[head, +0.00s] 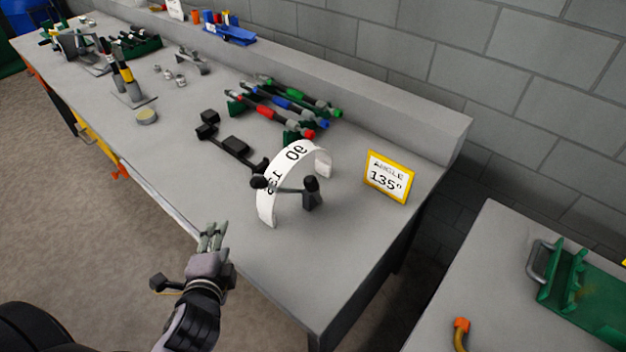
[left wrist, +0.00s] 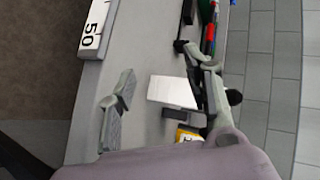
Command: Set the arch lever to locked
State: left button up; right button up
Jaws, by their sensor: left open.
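The arch lever stands near the right end of the bench: a white curved scale band (head: 267,207) with black numbers, of which 90 reads clearly, and a dark lever arm (head: 288,189) reaching left from a dark post (head: 312,195) to a round knob (head: 259,182) at the band. My left gripper (head: 212,236) is open and empty at the bench's front edge, left of and nearer than the arch, not touching it. In the left wrist view its fingers (left wrist: 160,95) are spread, with a white surface between them in the picture; I cannot tell which part that is.
A yellow-framed sign (head: 389,178) reading ANGLE 135° stands right of the arch. Black fittings (head: 236,145) and red, blue and green-handled tools (head: 285,106) lie behind it. The bench front (head: 285,260) is clear. A second table (head: 480,260) stands right.

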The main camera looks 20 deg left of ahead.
pick_arm(q)
notch_tip(320, 180, up, 5)
jog(key=w+d+m+t+h, duration=0.2)
jog(key=m+t, duration=0.3)
jog(key=m, duration=0.5)
jog(key=m+h, duration=0.7)
jog(key=m, duration=0.9)
send_near(307, 188)
jog(key=p+x, duration=0.6)
jog(key=x, duration=0.4)
jog(key=shift+w, duration=0.3)
jog(key=shift+w+d+p, duration=0.2)
jog(key=shift+w+p, duration=0.1)
jog(key=shift+w, duration=0.3)
jog(key=shift+c, duration=0.2)
grip_shut()
